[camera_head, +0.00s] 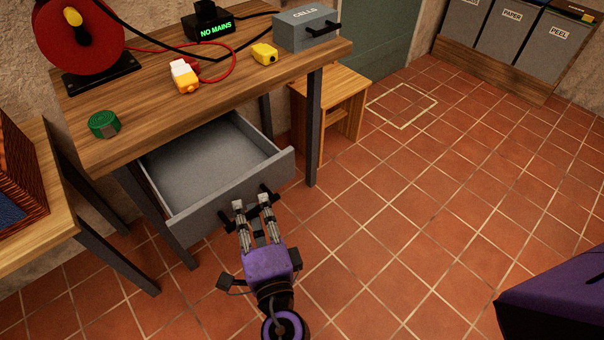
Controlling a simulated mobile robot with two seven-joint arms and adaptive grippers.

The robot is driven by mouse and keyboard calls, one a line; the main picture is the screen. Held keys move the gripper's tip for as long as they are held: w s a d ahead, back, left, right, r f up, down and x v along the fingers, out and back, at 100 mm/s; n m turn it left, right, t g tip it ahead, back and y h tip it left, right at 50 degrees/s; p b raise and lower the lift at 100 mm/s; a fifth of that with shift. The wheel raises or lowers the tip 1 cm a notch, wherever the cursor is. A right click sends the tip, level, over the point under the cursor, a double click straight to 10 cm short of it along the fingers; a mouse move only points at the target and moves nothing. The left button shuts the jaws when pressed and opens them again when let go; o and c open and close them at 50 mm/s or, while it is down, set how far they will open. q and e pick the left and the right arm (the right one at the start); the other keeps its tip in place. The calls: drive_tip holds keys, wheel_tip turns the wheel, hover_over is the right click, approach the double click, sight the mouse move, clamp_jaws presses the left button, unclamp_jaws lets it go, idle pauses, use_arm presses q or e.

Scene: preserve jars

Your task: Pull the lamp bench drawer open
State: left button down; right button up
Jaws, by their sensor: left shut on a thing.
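The lamp bench (130,75) is a wooden table with dark legs on the left. Its grey drawer (205,172) stands pulled out below the top, and the inside I can see looks empty. A dark bar handle (270,193) is on the drawer front. My left gripper (252,205) is at this handle, shut on it, with its fingers covering the middle of the bar. My right gripper is not in view.
On the bench are a red reel (80,40), a green round item (103,123), a yellow-white plug (184,77), a yellow block (264,53) and a grey CELLS box (300,28). A stool (335,85) stands behind.

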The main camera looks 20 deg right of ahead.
use_arm(q)
drive_tip(key=s, duration=0.2)
drive_tip(key=s+d+b, duration=0.1)
drive_tip(key=s, duration=0.1)
drive_tip(key=shift+s+d+f, duration=0.1)
drive_tip(key=shift+s+d, duration=0.1)
drive_tip(key=shift+s, duration=0.05)
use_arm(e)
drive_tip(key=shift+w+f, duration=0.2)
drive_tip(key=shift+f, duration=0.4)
use_arm(q)
drive_tip(key=c, duration=2)
unclamp_jaws()
drive_tip(key=shift+o, duration=1)
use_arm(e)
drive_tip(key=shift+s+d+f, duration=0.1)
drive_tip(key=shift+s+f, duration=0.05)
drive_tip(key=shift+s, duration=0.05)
use_arm(q)
drive_tip(key=s, duration=1.2)
drive_tip(key=shift+a, duration=0.45)
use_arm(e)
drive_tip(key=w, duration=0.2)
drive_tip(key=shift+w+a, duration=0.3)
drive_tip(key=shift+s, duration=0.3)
